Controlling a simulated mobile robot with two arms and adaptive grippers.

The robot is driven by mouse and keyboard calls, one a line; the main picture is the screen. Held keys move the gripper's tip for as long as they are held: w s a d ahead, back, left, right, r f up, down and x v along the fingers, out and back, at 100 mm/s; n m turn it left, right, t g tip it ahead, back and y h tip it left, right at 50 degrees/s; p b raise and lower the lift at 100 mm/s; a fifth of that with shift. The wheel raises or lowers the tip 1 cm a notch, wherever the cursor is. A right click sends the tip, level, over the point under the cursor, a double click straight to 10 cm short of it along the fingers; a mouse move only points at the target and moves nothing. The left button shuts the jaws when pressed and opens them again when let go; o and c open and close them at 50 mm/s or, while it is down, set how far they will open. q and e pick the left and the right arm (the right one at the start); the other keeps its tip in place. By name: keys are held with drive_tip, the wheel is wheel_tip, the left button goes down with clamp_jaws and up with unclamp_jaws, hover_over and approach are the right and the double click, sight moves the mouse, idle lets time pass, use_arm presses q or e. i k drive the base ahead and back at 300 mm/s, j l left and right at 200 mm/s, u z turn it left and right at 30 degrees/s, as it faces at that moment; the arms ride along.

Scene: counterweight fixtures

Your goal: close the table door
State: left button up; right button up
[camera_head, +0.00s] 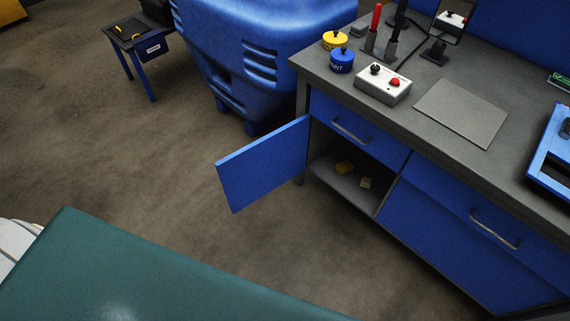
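The blue table door (262,166) stands wide open on the grey and blue workbench (400,110). It swings out to the left from the left edge of the lower cabinet. A closed drawer with a metal handle (350,131) sits above the opening. Neither of my grippers shows in the head view.
A teal surface (130,275) fills the lower left. A big blue container (250,50) stands behind the door. Brown floor left of the door is clear.

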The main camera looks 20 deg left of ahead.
sight(247, 175)
drive_tip(key=j+z, duration=0.25)
drive_tip(key=z, duration=0.15)
drive_tip(key=i+j+z, duration=0.1)
drive_tip(key=j+z, duration=0.45)
drive_tip(key=z, duration=0.2)
